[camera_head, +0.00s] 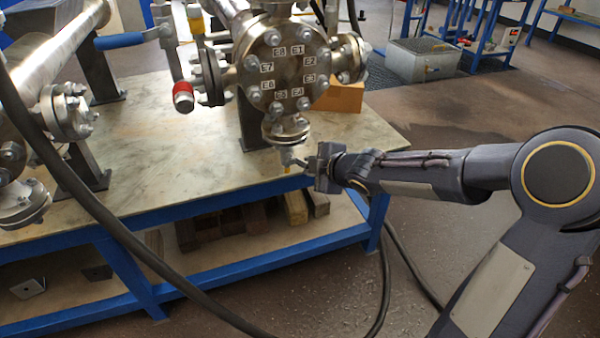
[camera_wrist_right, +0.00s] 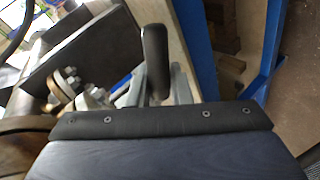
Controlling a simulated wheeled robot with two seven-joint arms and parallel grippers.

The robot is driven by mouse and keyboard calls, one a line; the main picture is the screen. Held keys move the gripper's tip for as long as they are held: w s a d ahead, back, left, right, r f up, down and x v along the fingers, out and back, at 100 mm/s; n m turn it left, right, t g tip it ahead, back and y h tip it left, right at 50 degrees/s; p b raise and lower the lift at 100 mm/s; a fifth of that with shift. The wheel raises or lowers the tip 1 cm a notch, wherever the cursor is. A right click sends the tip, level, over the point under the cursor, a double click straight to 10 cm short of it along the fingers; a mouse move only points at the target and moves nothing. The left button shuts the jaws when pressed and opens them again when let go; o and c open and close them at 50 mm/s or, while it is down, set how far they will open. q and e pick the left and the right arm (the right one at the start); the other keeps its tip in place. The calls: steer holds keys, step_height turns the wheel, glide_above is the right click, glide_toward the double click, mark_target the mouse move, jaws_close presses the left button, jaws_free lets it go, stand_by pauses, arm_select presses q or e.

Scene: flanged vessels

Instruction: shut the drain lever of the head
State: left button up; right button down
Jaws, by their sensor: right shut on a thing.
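The head (camera_head: 285,65) is a round steel flanged cover with bolts around its rim and small labelled plates on its face. Its drain valve (camera_head: 287,137) hangs below it, just over the table's front edge. My right gripper (camera_head: 300,162) reaches in from the right at the foot of this valve. In the right wrist view, a dark rounded handle, seemingly the drain lever (camera_wrist_right: 155,50), stands between the grey fingers of my right gripper (camera_wrist_right: 157,85), which is shut on it. The lever's exact angle is hard to tell in the head view. My left gripper is not in view.
A blue-framed table (camera_head: 150,130) bears the vessels, with wooden blocks on its lower shelf. A blue-handled lever (camera_head: 120,40) and a red-capped fitting (camera_head: 183,97) are on the left. A dark hose (camera_head: 100,212) crosses the front.

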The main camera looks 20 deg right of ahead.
steer(key=b, duration=0.1)
steer(key=n+h+b, duration=0.1)
steer(key=shift+d+r+h+b, duration=0.1)
steer(key=shift+r+h+b, duration=0.15)
steer(key=shift+h+b, duration=0.1)
steer(key=shift+d+r+n+h+b, duration=0.1)
steer(key=shift+r+n+h+b, duration=0.55)
steer(key=shift+b, duration=0.55)
steer(key=c, duration=1.4)
jaws_free()
steer(key=shift+o, duration=0.2)
